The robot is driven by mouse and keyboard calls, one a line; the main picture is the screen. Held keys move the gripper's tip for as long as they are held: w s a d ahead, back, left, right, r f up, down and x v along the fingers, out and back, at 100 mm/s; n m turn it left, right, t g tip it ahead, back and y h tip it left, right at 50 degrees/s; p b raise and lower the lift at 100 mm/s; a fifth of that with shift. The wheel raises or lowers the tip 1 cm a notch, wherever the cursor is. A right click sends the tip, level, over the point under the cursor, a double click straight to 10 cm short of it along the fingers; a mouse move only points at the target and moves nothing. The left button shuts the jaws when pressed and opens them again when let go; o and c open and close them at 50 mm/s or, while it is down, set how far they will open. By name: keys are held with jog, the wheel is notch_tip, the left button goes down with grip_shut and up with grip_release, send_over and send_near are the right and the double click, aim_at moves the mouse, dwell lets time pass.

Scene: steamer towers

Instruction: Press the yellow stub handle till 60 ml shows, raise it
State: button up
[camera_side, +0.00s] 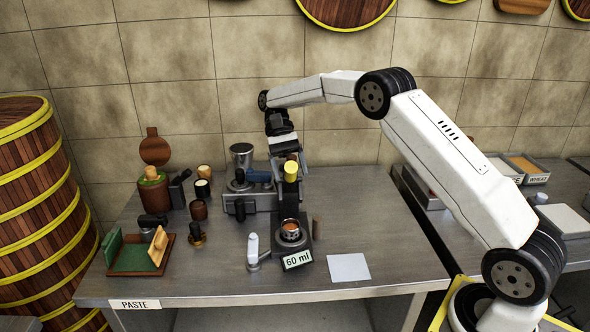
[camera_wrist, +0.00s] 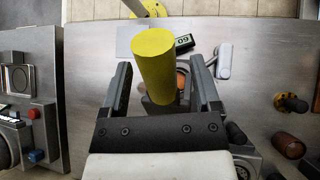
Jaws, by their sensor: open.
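The yellow stub handle (camera_side: 291,172) stands upright on a dark press-like device (camera_side: 288,205) at the middle of the steel table. In the wrist view the yellow handle (camera_wrist: 154,62) rises between the two dark jaws of my gripper (camera_wrist: 160,78), with a visible gap on each side. My gripper (camera_side: 287,156) points down at the handle's top, open. A small cup (camera_side: 291,232) with orange-brown content sits at the device's foot, partly hidden by the handle in the wrist view. A card reading "60 ml" (camera_side: 298,259) stands in front of it.
An espresso-like machine (camera_side: 250,195) stands close on the left. Several jars and a green-lined tray (camera_side: 135,257) are farther left. A small white tap-like object (camera_side: 254,251) is beside the cup.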

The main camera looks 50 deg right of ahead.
aim_at(289, 178)
jog(key=shift+s+a+f+t+h, duration=0.8)
jog(key=shift+s+a+f+t, duration=0.15)
jog(key=shift+f, duration=0.25)
jog(key=shift+s+a+f+t+h, duration=1.35)
jog(key=shift+f+t+h, duration=1)
jog(key=shift+f, duration=1.9)
jog(key=s+v, duration=0.1)
jog(key=v, duration=0.7)
jog(key=s+f+n+t+y, duration=0.1)
jog(key=s+n+t, duration=0.1)
jog(key=s+n, duration=0.2)
jog(key=s+f+n+t, duration=0.2)
jog(key=s+n, duration=0.2)
jog(key=s, duration=0.7)
jog(key=shift+d+f+y, duration=0.2)
jog(key=shift+f+y, duration=0.1)
jog(key=shift+y, duration=0.05)
jog(key=shift+s, duration=0.1)
